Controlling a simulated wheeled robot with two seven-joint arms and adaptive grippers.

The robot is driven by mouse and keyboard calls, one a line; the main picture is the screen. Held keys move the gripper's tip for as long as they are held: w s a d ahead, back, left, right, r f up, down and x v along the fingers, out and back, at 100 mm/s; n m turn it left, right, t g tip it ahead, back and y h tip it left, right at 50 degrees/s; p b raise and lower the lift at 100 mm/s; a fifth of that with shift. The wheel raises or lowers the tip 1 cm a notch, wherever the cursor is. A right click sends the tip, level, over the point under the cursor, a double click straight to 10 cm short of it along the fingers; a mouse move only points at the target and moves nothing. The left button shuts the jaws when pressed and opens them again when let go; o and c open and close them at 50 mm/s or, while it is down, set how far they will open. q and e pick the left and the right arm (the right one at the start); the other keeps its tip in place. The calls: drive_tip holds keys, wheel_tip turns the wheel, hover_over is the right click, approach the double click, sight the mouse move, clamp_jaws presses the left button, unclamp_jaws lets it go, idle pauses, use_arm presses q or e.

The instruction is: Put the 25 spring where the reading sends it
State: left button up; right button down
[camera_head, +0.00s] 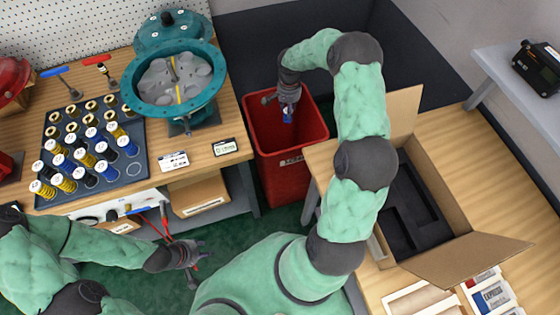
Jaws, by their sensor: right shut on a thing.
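My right gripper (287,98) hangs over the mouth of the red bin (285,175), pointing down. It is shut on a small blue spring with a pale end (287,114); its number is too small to read. A dark spring tray (134,178) on the left bench holds several blue, yellow and black springs with white caps, and gold-coloured pieces at its back. The teal valve actuator (175,80) stands open beside it, grey inside. My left gripper (198,262) is low in front of the bench, its fingers apart and empty.
Two small label cards (225,147) lie at the bench's front edge. A device with red leads (130,208) sits below the tray. An open cardboard box (440,215) with dark foam stands on the right table. A black device (540,66) sits on the far-right shelf.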

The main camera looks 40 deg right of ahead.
drive_tip(key=shift+f, duration=0.25)
drive_tip(key=c, duration=0.8)
unclamp_jaws()
wheel_tip(320, 180, up, 12)
